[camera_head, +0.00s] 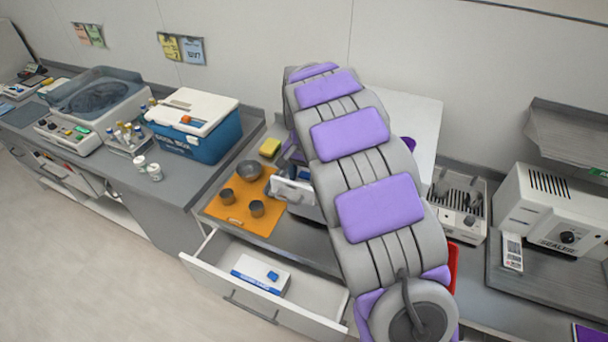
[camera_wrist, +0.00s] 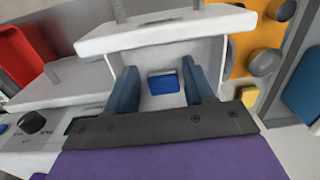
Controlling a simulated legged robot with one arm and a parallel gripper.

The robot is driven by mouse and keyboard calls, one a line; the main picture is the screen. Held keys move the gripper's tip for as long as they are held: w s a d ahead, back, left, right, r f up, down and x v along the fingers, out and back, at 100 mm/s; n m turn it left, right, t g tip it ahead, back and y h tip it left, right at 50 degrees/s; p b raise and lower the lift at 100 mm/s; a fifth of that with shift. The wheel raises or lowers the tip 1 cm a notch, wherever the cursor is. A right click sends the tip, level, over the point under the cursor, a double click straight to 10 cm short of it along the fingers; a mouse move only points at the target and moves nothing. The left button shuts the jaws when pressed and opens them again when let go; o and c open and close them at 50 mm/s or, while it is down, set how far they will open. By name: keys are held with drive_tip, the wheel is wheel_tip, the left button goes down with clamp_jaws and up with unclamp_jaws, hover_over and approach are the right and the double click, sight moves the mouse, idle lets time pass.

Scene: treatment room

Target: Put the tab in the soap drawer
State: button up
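A small white drawer (camera_head: 297,194) stands pulled out from a unit on the counter, partly hidden behind my arm. In the wrist view its white front panel (camera_wrist: 165,32) crosses the top. A small blue tab (camera_wrist: 164,84) appears to lie flat on the white floor inside that drawer. My gripper (camera_wrist: 161,68) is open, its blue-grey fingers on either side of the tab with a gap at each side. Another small blue tab (camera_head: 273,275) lies on a white and blue box (camera_head: 254,270) in the large open drawer below.
An orange mat (camera_head: 232,213) with metal cups and a bowl lies left of the small drawer. The large lower drawer (camera_head: 207,260) juts out from the counter. A blue cooler (camera_head: 205,148) stands further left, a white sterilizer (camera_head: 548,200) at right.

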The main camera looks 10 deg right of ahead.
drive_tip(key=shift+s+a, duration=0.2)
drive_tip(key=shift+a, duration=1.05)
drive_tip(key=shift+w+d, duration=0.1)
drive_tip(key=shift+d, duration=0.8)
drive_tip(key=shift+r, duration=0.2)
drive_tip(key=r, duration=0.2)
drive_tip(key=a+r, duration=0.1)
drive_tip(key=r, duration=0.2)
drive_tip(key=shift+a+r+p, duration=0.2)
drive_tip(key=shift+r+p, duration=0.15)
wheel_tip(320, 180, up, 6)
drive_tip(key=d, duration=0.1)
drive_tip(key=s+d+r+n, duration=0.2)
drive_tip(key=s, duration=1.7)
drive_tip(key=s+f+n+g, duration=0.1)
drive_tip(key=s+f+n, duration=0.1)
drive_tip(key=s, duration=0.9)
drive_tip(key=s+a+f+n, duration=0.1)
drive_tip(key=s+f+n, duration=0.2)
drive_tip(key=s, duration=0.8)
drive_tip(key=shift+a+f+g+p, duration=0.2)
drive_tip(key=shift+f+g+p, duration=0.1)
drive_tip(key=shift+f+g, duration=0.1)
drive_tip(key=shift+w, duration=0.1)
